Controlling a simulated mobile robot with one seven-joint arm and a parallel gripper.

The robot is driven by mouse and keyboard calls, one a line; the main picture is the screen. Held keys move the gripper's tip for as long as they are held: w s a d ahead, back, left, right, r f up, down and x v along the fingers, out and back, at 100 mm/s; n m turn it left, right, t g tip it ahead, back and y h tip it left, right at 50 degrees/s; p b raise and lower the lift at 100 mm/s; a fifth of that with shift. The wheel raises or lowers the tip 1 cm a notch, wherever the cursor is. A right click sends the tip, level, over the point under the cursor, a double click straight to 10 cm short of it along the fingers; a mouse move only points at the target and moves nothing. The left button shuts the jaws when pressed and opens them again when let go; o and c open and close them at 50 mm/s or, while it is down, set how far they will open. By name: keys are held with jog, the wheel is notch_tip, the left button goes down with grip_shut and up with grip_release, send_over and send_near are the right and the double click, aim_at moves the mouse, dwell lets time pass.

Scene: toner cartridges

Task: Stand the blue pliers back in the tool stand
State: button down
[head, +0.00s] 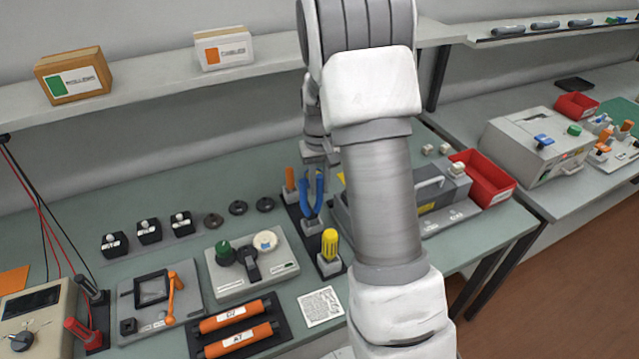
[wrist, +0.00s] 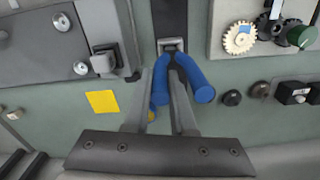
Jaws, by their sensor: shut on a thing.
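The blue pliers (head: 313,192) are upright, handles up, over the middle grey socket of the tool stand (head: 298,213). Their lower end meets the socket in the head view; I cannot tell how deep it sits. My gripper (head: 320,160) is above the stand, partly hidden behind my arm. In the wrist view, the fingers of my gripper (wrist: 169,85) are shut on the blue pliers (wrist: 194,76) by the handles. The socket (wrist: 171,45) of the stand lies just beyond the pliers there.
An orange-handled tool (head: 290,180) stands behind the pliers and a yellow-handled screwdriver (head: 329,243) in front. A grey panel with knobs (head: 275,272) is left of the stand. A grey machine (head: 440,195) and red bin (head: 487,182) are right. My arm hides part of the bench.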

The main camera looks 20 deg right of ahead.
jog(key=shift+f+b, duration=0.45)
jog(key=shift+f, duration=0.2)
dwell(0.3)
jog(key=c, duration=0.7)
grip_release()
notch_tip(320, 180, up, 18)
jog(key=shift+f+p, duration=0.25)
jog(key=shift+p, duration=0.2)
